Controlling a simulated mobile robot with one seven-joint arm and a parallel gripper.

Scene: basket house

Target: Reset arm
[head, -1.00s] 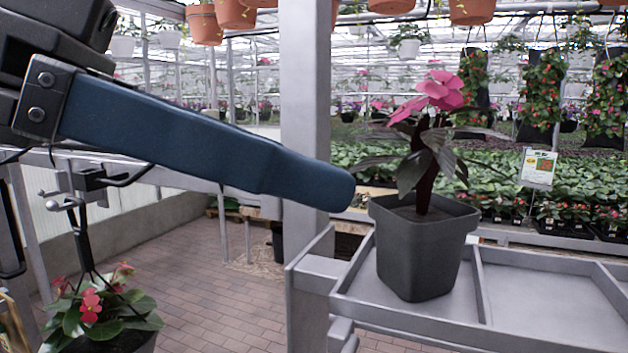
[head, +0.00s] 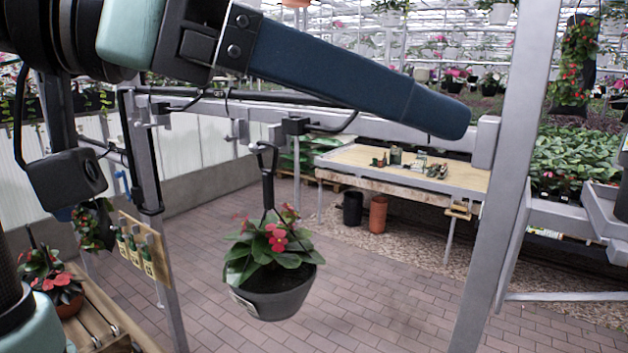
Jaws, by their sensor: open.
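My gripper (head: 440,112) shows in the head view as one long dark-blue finger, reaching from the upper left towards the upper right. It is open and nothing is seen in it. The other finger cannot be made out. The finger is up in the air, apart from the plants, and in the picture it lies above the hanging pot (head: 272,300). That dark pot holds a plant with green leaves and red flowers (head: 277,237) and hangs from a hook on a rail.
A wooden-topped bench (head: 470,182) with small items stands behind, with a black bin (head: 352,208) and an orange pot (head: 378,214) below. A grey post (head: 505,160) and metal shelf (head: 575,221) are at right. A slatted table (head: 105,318) is lower left. The brick floor is clear.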

